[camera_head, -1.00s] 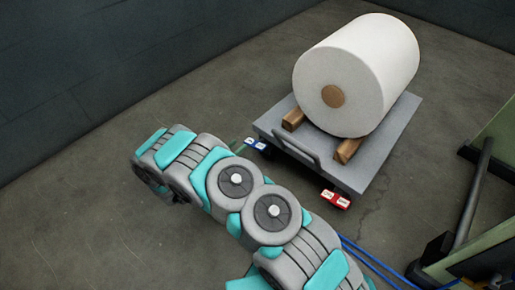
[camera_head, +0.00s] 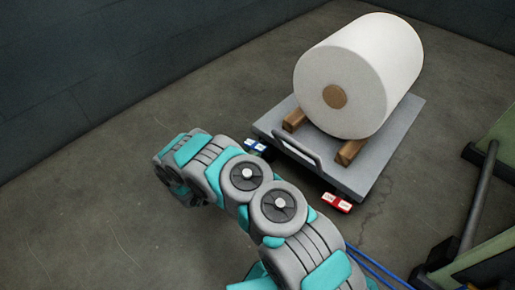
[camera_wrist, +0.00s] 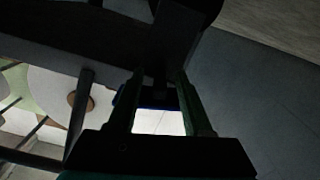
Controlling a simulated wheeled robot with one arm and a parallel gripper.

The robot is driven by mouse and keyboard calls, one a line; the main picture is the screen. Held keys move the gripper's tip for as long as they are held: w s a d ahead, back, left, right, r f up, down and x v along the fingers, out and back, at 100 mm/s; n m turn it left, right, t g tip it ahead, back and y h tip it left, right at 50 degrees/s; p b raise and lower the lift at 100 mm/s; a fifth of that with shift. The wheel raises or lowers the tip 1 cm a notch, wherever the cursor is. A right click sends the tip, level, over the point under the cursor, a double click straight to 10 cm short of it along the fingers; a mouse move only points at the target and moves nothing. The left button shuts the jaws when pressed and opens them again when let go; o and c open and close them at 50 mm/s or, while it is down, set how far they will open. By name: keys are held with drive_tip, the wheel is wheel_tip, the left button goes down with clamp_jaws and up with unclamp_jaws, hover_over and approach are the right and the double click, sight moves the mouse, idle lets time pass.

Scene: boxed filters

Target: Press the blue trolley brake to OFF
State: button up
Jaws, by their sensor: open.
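The blue trolley brake (camera_head: 255,146) with white labels sits low at the near left corner of the grey trolley (camera_head: 385,165). My arm partly covers it in the head view, and its label wording is too small to read. My gripper (camera_wrist: 161,82) shows in the wrist view, dark and open. A blue edge and a bright white patch, likely the blue brake (camera_wrist: 158,121), show between its fingers. I cannot tell whether they touch. In the head view my gripper is hidden behind my arm.
A red brake (camera_head: 337,203) with white labels is at the trolley's near right corner. A large white roll (camera_head: 360,75) rests on wooden blocks (camera_head: 351,151) on the trolley. A handle (camera_head: 297,146) stands at its front edge. A green frame (camera_head: 495,165) is at right. Floor at left is clear.

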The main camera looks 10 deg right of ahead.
drive_tip(key=shift+w+d, duration=0.25)
drive_tip(key=shift+d, duration=0.15)
clamp_jaws()
idle(0.4)
